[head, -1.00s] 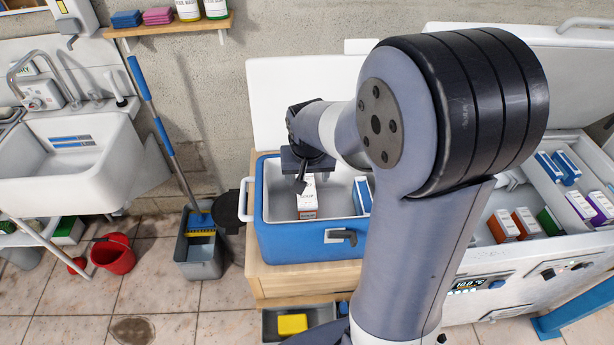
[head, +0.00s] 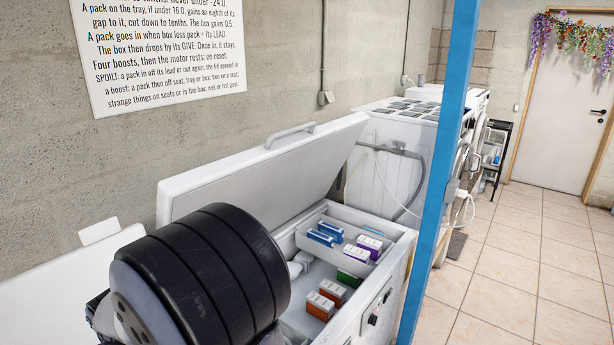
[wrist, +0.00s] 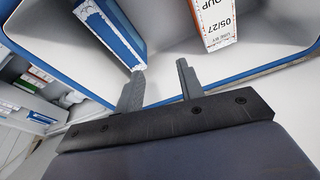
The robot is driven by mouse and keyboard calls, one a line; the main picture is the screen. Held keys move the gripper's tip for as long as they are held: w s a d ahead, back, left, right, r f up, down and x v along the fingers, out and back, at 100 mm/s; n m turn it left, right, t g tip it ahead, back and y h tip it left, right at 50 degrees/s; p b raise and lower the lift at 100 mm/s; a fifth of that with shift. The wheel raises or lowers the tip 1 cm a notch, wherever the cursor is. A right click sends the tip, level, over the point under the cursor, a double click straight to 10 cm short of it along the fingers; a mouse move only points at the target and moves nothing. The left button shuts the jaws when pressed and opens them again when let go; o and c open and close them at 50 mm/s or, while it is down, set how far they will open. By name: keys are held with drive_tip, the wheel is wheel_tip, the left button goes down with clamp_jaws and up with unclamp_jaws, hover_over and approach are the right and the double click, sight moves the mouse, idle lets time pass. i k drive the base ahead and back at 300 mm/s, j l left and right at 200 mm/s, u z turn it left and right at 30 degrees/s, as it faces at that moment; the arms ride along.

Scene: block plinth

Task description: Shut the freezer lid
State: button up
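The white freezer (head: 384,290) stands against the wall in the head view. Its lid (head: 262,178) is raised and leans back at a slant, with a grey handle (head: 290,134) along its upper edge. The freezer's inside is exposed. My gripper (wrist: 160,78) is in the wrist view only, its two fingers apart with nothing between them. It is over a blue-rimmed cooler, away from the freezer lid. My arm hides the freezer's near left part in the head view.
A tray in the freezer holds blue packs (head: 325,234) and purple packs (head: 370,246); orange packs (head: 320,304) lie lower. The cooler holds a blue-and-white pack (wrist: 112,30) and an orange-and-white pack (wrist: 214,22). A blue post (head: 440,170) stands right of the freezer.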

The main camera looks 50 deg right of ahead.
sight(274, 182)
drive_tip(key=z, duration=1.5)
